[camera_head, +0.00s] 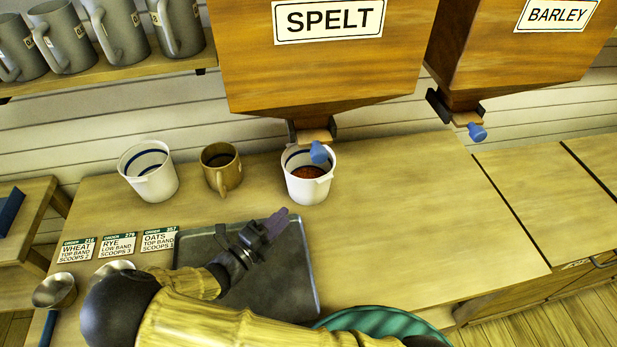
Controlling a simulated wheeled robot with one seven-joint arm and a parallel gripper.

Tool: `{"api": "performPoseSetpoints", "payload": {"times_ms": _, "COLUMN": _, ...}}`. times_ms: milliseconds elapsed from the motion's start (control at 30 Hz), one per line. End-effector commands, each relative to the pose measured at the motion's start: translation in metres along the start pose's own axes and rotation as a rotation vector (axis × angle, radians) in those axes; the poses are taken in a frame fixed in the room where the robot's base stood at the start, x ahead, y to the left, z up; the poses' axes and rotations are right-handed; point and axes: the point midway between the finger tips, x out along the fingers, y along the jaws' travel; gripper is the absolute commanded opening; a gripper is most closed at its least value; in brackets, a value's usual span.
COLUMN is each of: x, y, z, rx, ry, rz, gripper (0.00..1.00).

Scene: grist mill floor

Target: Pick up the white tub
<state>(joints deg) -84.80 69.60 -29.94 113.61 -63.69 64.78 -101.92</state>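Two white tubs stand upright on the wooden counter. One white tub (150,184) is at the left, with a blue line inside and no contents that I can see. The other white tub (310,188) stands under the SPELT bin's spout and holds reddish-brown grain. My gripper (275,222) is over the dark tray, in front of and a little left of the grain-filled tub, apart from it. Its purple-grey fingertips point towards the upper right. From this angle I cannot tell whether the fingers are open or shut, and I see nothing held.
A tan mug (221,170) stands between the tubs. The SPELT bin's blue-knobbed spout (319,152) hangs over the right tub. Order cards (118,245), a metal scoop (54,290) and a dark tray (300,268) lie in front. The counter's right side is clear.

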Motion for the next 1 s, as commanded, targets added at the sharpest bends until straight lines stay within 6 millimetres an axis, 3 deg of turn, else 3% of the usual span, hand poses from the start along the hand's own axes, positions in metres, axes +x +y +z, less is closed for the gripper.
{"api": "performPoseSetpoints", "payload": {"times_ms": 233, "x": 0.003, "y": 0.0, "z": -0.001, "rx": 0.003, "ry": 0.004, "rz": 0.003, "gripper": 0.33}}
{"api": "performPoseSetpoints", "payload": {"times_ms": 367, "x": 0.015, "y": -0.001, "z": -0.001, "rx": 0.002, "ry": 0.006, "rz": 0.002, "gripper": 0.33}}
{"api": "performPoseSetpoints", "payload": {"times_ms": 1000, "x": 0.119, "y": -0.001, "z": -0.002, "rx": 0.004, "ry": 0.006, "rz": 0.004, "gripper": 0.33}}
